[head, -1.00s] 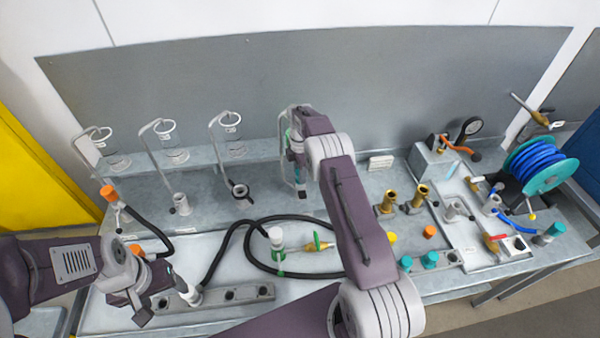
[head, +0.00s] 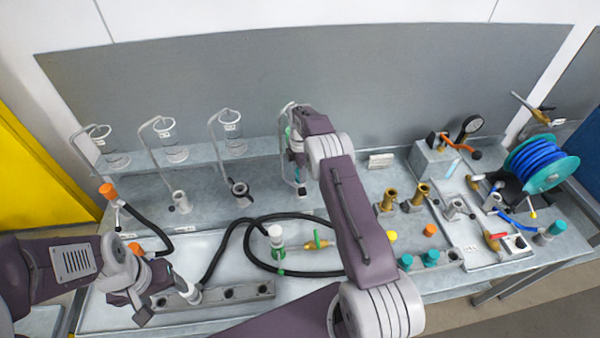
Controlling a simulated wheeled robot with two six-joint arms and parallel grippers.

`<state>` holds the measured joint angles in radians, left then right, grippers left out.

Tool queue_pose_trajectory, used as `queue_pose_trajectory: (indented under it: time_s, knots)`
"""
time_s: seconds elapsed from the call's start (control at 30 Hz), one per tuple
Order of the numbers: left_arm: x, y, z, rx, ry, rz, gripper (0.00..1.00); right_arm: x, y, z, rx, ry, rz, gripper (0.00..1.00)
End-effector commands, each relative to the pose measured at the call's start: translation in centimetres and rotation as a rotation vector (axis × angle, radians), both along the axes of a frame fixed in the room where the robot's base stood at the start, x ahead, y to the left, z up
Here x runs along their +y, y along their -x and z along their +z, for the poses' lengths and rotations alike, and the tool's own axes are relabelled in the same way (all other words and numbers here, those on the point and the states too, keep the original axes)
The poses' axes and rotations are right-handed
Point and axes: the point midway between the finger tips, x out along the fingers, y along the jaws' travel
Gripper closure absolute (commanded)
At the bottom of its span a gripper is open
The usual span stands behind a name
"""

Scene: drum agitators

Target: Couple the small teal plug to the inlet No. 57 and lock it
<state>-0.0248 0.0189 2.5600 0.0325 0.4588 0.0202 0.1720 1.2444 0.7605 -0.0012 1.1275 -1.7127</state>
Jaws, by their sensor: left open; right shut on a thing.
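My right gripper (head: 298,178) is at the rightmost of the glass-and-pipe stations at the back, shut on a small teal plug (head: 299,173). The plug is upright, low over the spot where that station's inlet stands. My forearm and the gripper hide most of this inlet, so I cannot tell whether the plug is seated or locked. The inlet numbers are too small to read. My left gripper (head: 163,288) is open at the front left, beside the grey hose end (head: 190,293) at the grey rack (head: 262,290), and appears empty.
Other stations have open grey inlets (head: 180,199) and (head: 240,189). A black hose (head: 243,232) loops over the front tray, near a white-and-green fitting (head: 276,236). Teal caps (head: 430,258), brass fittings (head: 421,192) and a blue hose reel (head: 540,163) stand at the right.

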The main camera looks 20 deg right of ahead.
Motion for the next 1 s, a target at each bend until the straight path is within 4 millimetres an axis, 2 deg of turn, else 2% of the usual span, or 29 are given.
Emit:
queue_pose_trajectory:
  time_s: [0.23, 0.27, 0.33, 0.37, 1.0]
  knots:
    - [0.00, 0.00, -0.04, 0.000, 0.000, 0.000, 0.33, 0.09, 0.26, -0.36, 0.009, -0.002, 0.000, 1.00]
    - [0.00, 0.00, -0.04, 0.000, 0.000, 0.000, 0.33, 0.09, 0.27, -0.38, 0.010, -0.002, 0.000, 0.63]
    - [0.00, -0.01, -0.05, 0.000, 0.000, 0.000, 0.33, 0.09, 0.28, -0.40, 0.010, -0.002, 0.000, 0.44]
    - [0.00, -0.01, -0.05, 0.000, 0.000, 0.000, 0.33, 0.09, 0.27, -0.38, 0.010, -0.002, 0.000, 0.41]
    - [0.00, 0.00, 0.31, 0.000, 0.000, 0.000, 0.33, 0.04, 0.13, 0.28, 0.005, -0.001, 0.000, 0.40]
